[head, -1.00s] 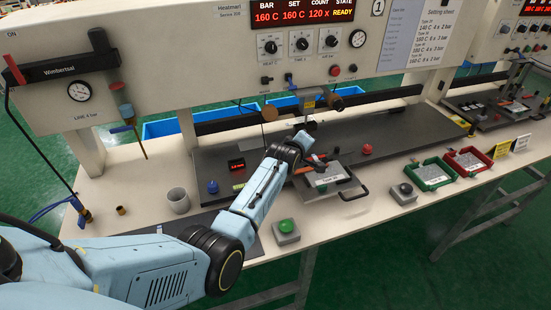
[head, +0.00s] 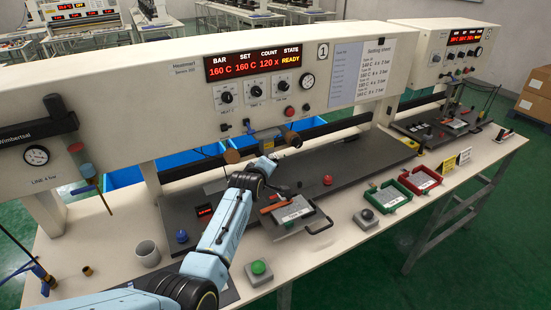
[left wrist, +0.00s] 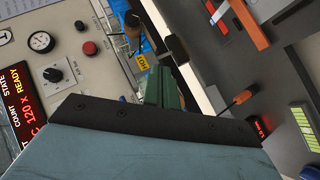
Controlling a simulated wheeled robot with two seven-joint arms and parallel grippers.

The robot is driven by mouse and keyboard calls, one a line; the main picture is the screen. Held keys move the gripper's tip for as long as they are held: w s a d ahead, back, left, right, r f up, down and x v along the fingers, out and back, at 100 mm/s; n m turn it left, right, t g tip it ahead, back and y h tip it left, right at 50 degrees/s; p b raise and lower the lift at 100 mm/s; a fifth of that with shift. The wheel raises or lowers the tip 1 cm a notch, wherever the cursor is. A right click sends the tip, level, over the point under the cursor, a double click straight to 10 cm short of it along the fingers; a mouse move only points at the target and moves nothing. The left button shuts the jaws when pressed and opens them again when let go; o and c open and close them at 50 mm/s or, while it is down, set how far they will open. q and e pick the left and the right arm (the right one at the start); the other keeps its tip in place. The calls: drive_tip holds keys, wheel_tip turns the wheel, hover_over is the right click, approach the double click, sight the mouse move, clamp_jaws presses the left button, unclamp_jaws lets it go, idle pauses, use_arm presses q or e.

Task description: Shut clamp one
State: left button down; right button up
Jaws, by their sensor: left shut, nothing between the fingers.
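In the left wrist view an orange-handled lever (left wrist: 240,98) stands out over the dark plate, and a longer orange bar (left wrist: 249,24) shows at the top. I cannot tell which is clamp one. The clamp's jaws are partly hidden by my arm. My right gripper is not in view.
A red knob (head: 327,180) and green button (head: 258,268) flank the fixture. Green (head: 388,196) and red (head: 420,180) trays stand to the right.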

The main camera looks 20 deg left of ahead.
use_arm(q)
drive_tip(key=s+d+r, duration=0.4)
drive_tip(key=d+r, duration=0.1)
drive_tip(key=r, duration=0.2)
drive_tip(key=s+a+f+m+g, duration=0.25)
drive_tip(key=s+f, duration=0.25)
drive_tip(key=s, duration=0.5)
drive_tip(key=s+a+f+m+g, duration=0.2)
drive_tip(key=s+f+m, duration=0.3)
drive_tip(key=s, duration=0.5)
drive_tip(key=s+d+f+m+g+h, duration=0.15)
drive_tip(key=s+m+g, duration=0.5)
drive_tip(key=s, duration=1.65)
wheel_tip(320, 180, down, 33)
drive_tip(key=s+m+b, duration=0.2)
drive_tip(key=b, duration=0.7)
drive_tip(key=s+a+f+b, duration=0.1)
drive_tip(key=s+f+b, duration=0.2)
drive_tip(key=s+f, duration=0.5)
drive_tip(key=s+a+f+b, duration=0.1)
drive_tip(key=s+f+b, duration=0.3)
drive_tip(key=s+f, duration=0.4)
wheel_tip(320, 180, down, 7)
drive_tip(key=shift+s+r+g+y, duration=0.1)
drive_tip(key=shift+s+g+y, duration=0.05)
drive_tip(key=shift+g+y, duration=0.2)
